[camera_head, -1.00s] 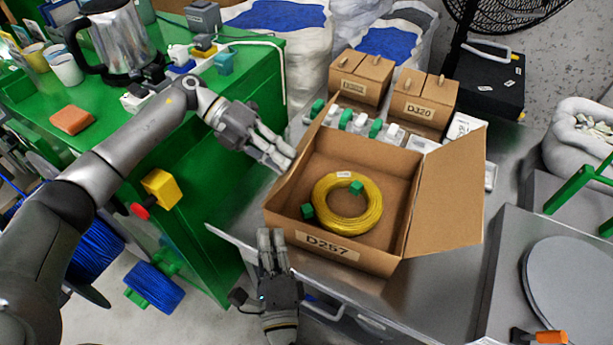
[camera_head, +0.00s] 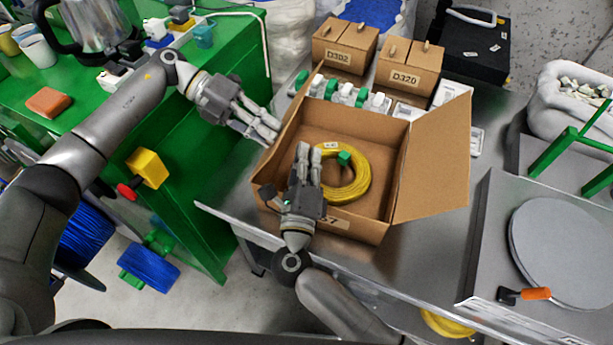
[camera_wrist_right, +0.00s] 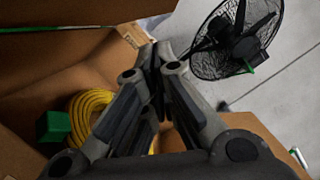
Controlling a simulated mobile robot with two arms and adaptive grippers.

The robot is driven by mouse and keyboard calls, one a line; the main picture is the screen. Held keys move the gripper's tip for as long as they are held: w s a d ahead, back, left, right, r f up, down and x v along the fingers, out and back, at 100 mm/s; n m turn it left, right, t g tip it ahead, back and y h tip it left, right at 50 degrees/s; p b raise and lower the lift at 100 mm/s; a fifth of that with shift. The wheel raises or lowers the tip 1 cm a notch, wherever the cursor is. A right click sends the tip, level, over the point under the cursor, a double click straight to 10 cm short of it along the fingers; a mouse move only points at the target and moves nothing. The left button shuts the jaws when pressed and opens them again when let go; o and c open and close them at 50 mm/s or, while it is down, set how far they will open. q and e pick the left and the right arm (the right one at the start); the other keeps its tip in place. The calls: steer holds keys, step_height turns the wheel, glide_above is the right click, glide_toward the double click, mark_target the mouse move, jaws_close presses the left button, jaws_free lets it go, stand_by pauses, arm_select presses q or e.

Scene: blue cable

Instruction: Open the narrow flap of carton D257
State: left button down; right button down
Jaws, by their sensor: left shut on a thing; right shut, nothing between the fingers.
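Carton D257 (camera_head: 375,228) stands open on the metal table, its front label mostly hidden by my right arm. A wide flap (camera_head: 435,160) leans outward on its right. A narrow flap or wall edge (camera_head: 297,108) stands along its left side. A yellow cable coil (camera_head: 352,188) and a green block (camera_head: 345,158) lie inside; they also show in the right wrist view, coil (camera_wrist_right: 88,112) and block (camera_wrist_right: 53,127). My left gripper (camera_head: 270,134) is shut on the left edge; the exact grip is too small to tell. My right gripper (camera_head: 308,150) is shut and empty above the carton's front left.
Cartons D302 (camera_head: 343,48) and D320 (camera_head: 408,68) stand behind, with a row of green and white parts (camera_head: 345,92) between. A round grey plate (camera_head: 565,245) is at the right. A green bench (camera_head: 190,195) is at the left.

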arm_select(q)
steer(key=shift+r, duration=0.1)
arm_select(e)
steer(key=shift+w+a+r, duration=0.1)
steer(key=shift+a+r, duration=0.3)
steer(key=shift+a, duration=0.35)
steer(key=shift+w+a+r, duration=0.1)
steer(key=shift+a+r, duration=0.3)
steer(key=shift+a, duration=0.35)
arm_select(q)
steer(key=shift+s+d, duration=0.1)
arm_select(e)
steer(key=shift+w+a+r, duration=0.1)
steer(key=shift+a+r, duration=0.4)
steer(key=shift+a, duration=0.25)
arm_select(q)
steer(key=c, duration=1.5)
jaws_free()
steer(key=shift+d, duration=0.1)
arm_select(e)
steer(key=shift+a+r, duration=0.1)
steer(key=shift+r, duration=0.05)
arm_select(q)
steer(key=shift+f, duration=0.2)
